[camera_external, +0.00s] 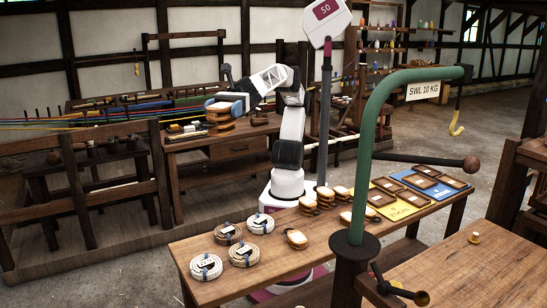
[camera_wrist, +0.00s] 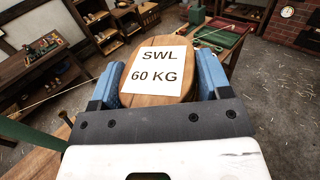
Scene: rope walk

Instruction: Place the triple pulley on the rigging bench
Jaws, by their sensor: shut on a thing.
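My gripper (camera_external: 226,104) is shut on a wooden pulley block with several stacked layers (camera_external: 221,124), which I take for the triple pulley. In the wrist view the block (camera_wrist: 140,95) sits between my two blue fingers (camera_wrist: 160,88), its round wooden face bearing a white label reading "SWL 60 KG". In the external view it appears over the dark wooden bench with a drawer (camera_external: 245,146); its height above that bench is hard to tell. A second wooden bench (camera_external: 285,270) stands in front of my base. No label shows which bench is the rigging bench.
The front bench holds rope coils (camera_external: 206,266), several smaller pulley blocks (camera_external: 296,239), and trays on yellow (camera_external: 398,208) and blue mats (camera_external: 436,190). A green post with a hook arm (camera_external: 376,140) rises at the front. Coloured ropes (camera_external: 110,112) stretch at left.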

